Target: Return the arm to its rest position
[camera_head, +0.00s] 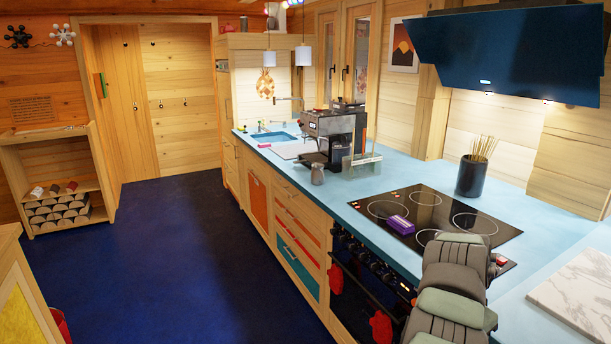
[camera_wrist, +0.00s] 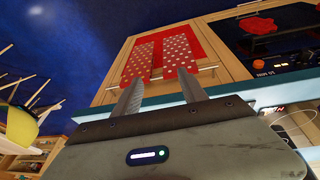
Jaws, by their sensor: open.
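My arm (camera_head: 455,285), with grey-green links, shows at the lower right of the head view, in front of the cooktop's near end. My gripper (camera_wrist: 160,92) shows in the wrist view with its two grey fingers spread apart and nothing between them. Beyond the fingers is a wooden cabinet front with red cloth with pale dots (camera_wrist: 150,58). I cannot make out the gripper's fingers in the head view.
The black cooktop (camera_head: 430,215) is set in the blue counter, with a purple box (camera_head: 400,225) on it. A black pot of sticks (camera_head: 472,177) stands behind it. A coffee machine (camera_head: 330,135) stands farther along. The dark blue floor (camera_head: 180,250) is clear.

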